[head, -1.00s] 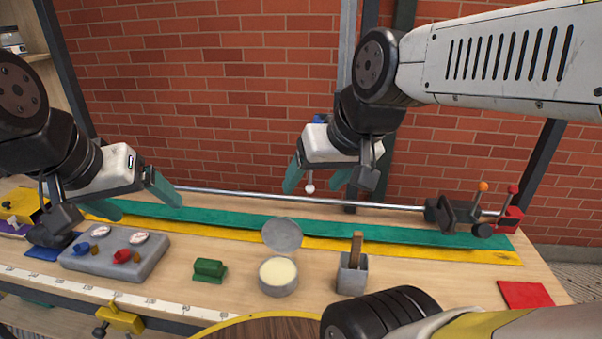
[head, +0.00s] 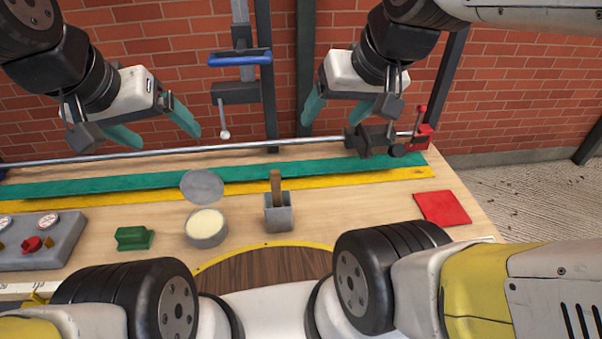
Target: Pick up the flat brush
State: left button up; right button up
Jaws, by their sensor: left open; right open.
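A brown wooden handle (head: 276,184), likely the flat brush's, stands upright in a small grey square cup (head: 278,214) on the bench. The brush's lower part is hidden inside the cup. My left gripper (head: 165,134) is open and empty, up and to the left of the cup in the picture. My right gripper (head: 335,120) is open and empty, up and to the right of it. Neither gripper touches the handle or the cup.
An open round tin (head: 206,230) of pale paste stands left of the cup, its lid (head: 202,186) raised. A green block (head: 134,238) and a grey gauge box (head: 42,243) are further left. A red mat (head: 442,208) lies right; bare wood separates it from the cup.

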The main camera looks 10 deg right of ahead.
aim_at(275, 174)
jog(key=l+z, duration=0.1)
jog(key=k, duration=0.4)
jog(key=z, duration=0.45)
jog(key=k+z, duration=0.15)
jog(key=z, duration=0.75)
jog(key=i+j+z, duration=0.35)
jog(key=j, duration=0.25)
jog(key=k+u, duration=0.1)
jog(key=j+u, duration=0.15)
jog(key=u, duration=0.95)
jog(key=l+u, duration=0.25)
jog(key=u, duration=0.25)
jog(key=k+j, duration=0.25)
jog(key=j, duration=0.2)
jog(key=k+j, duration=0.25)
jog(key=j, duration=0.15)
jog(key=z, duration=0.05)
